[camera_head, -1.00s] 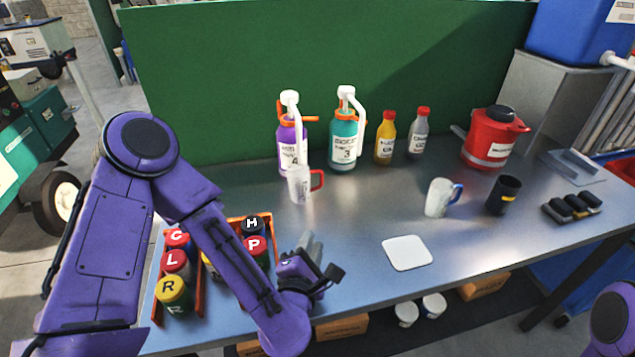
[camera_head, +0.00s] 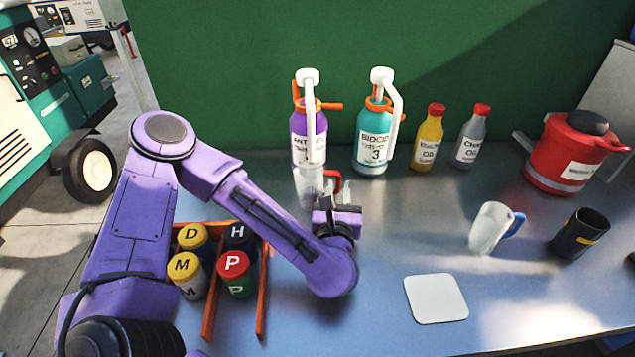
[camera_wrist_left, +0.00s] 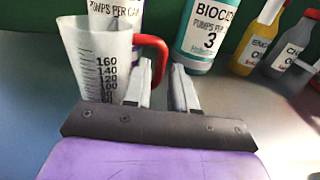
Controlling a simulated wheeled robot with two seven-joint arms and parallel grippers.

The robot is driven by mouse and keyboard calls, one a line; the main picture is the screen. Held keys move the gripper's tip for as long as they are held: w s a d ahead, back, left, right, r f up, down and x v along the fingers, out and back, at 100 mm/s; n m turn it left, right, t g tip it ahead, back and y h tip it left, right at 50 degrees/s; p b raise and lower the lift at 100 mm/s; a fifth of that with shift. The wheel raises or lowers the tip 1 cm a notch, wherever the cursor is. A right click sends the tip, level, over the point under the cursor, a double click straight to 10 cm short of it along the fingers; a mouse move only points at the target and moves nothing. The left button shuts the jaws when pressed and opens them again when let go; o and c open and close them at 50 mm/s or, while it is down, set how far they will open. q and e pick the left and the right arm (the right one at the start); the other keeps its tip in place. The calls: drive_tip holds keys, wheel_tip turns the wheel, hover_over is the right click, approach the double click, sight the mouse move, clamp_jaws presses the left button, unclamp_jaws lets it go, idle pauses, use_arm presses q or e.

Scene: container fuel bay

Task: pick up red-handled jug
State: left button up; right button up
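The red-handled jug (camera_head: 306,186) is a clear measuring jug standing upright on the metal bench, in front of the purple pump bottle. Its red handle (camera_head: 337,181) points right and is partly hidden by my left gripper (camera_head: 335,194). In the left wrist view the jug (camera_wrist_left: 98,62) shows a dark scale, and its handle (camera_wrist_left: 160,48) lies just beyond the fingertips. My left gripper (camera_wrist_left: 163,78) is open there, its fingers apart with a gap between them. I cannot tell whether a finger touches the handle. My right gripper is out of view.
A purple pump bottle (camera_head: 308,140) and a teal pump bottle (camera_head: 372,140) stand close behind the jug. An orange rack (camera_head: 208,318) with lidded jars is at left. A blue-handled jug (camera_head: 490,230), black cup (camera_head: 580,235) and white pad (camera_head: 436,299) are to the right.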

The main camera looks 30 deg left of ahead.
sight(339, 185)
use_arm(q)
drive_tip(key=p+x, duration=0.2)
drive_tip(key=x, duration=0.2)
drive_tip(key=shift+w+f, duration=0.1)
drive_tip(key=shift+w, duration=0.15)
drive_tip(key=shift+w+a+f, duration=0.15)
drive_tip(key=shift+w+a, duration=0.1)
drive_tip(key=shift+d, duration=0.1)
clamp_jaws()
drive_tip(key=shift+r, duration=0.2)
